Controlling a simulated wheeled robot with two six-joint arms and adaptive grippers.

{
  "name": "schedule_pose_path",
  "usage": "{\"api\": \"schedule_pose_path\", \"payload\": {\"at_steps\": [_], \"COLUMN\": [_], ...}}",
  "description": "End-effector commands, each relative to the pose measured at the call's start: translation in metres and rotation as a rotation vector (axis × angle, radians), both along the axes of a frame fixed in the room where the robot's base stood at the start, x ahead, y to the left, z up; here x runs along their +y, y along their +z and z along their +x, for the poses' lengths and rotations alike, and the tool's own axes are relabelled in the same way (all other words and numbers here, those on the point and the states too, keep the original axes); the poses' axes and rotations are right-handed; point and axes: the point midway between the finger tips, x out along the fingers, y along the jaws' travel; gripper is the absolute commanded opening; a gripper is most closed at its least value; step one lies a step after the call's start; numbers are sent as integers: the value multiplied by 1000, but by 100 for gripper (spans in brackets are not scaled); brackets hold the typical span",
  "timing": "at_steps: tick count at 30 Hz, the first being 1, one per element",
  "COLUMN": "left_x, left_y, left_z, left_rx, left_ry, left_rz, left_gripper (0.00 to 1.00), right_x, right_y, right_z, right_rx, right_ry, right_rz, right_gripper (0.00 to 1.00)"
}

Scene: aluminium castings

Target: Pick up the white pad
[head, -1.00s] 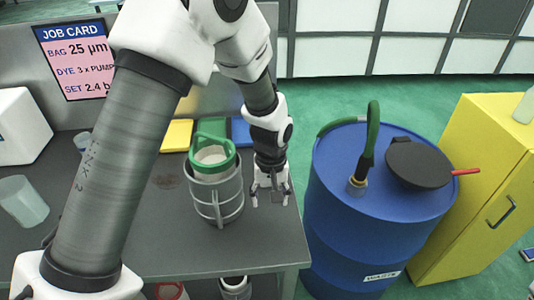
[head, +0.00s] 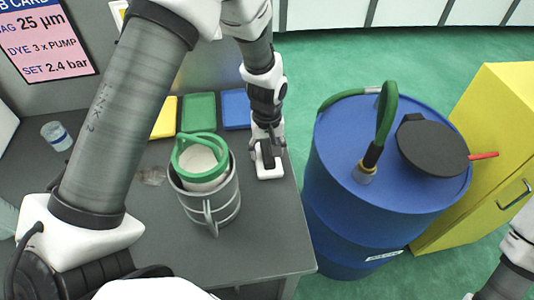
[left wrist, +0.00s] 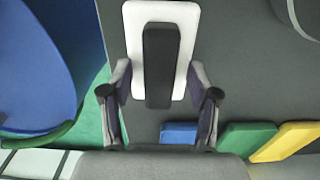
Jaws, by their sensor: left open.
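The white pad (head: 269,174) lies on the grey bench near its right edge. It is a white rectangular block with a black bar along its top. In the left wrist view the pad (left wrist: 185,40) sits at top centre, its black bar pointing towards the gripper. My left gripper (head: 268,143) is over the pad's far end. In the left wrist view the open fingers of this gripper (left wrist: 160,82) are on either side of the pad's near end. Contact cannot be told. Part of my right arm shows at the lower right, its fingers not visible.
Yellow (head: 164,117), green (head: 198,112) and blue (head: 236,108) blocks lie behind. A blue drum (head: 335,200) stands beyond the bench's right edge.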

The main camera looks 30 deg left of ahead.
Motion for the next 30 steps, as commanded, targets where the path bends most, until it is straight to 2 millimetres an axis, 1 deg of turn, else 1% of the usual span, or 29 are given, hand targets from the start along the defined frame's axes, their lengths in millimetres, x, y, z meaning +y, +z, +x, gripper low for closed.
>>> {"api": "schedule_pose_path", "payload": {"at_steps": [2, 6, 7, 8, 9, 12, 20, 23, 26, 29, 30], "left_x": [0, 0, 0, 0, 0, 0, 0, 0, 0, 0, 0], "left_y": [-3, -4, -4, -4, -4, -3, -4, 0, 14, 37, 48], "left_z": [0, 0, 0, 0, 0, 0, 0, 0, 1, 1, 1], "left_rx": [-1, -1, -1, -1, -1, -1, -1, -2, -5, -6, -6], "left_ry": [0, 0, 0, 0, 0, 0, 0, 0, 0, 0, 0], "left_rz": [0, 0, 0, 0, 0, 0, 1, 0, 0, 0, 0], "left_gripper": [60, 60, 57, 46, 32, 0, 0, 0, 0, 0, 0], "right_x": [0, 0, 0, 0, 0, 0, 0, 0, 0, 0, 0], "right_y": [1, 0, 0, 0, 0, 0, 0, -1, -3, -7, -8], "right_z": [0, 0, 0, 0, 0, 0, 0, 0, 0, 0, 0], "right_rx": [0, 0, 1, 1, 1, 1, 1, 1, 0, 0, 0], "right_ry": [0, 0, 0, 0, 0, 0, 0, 0, 0, 0, 0], "right_rz": [0, 0, 0, 0, 0, 0, 0, 0, 0, 0, 0], "right_gripper": [40, 40, 40, 40, 40, 40, 40, 40, 40, 40, 40]}}
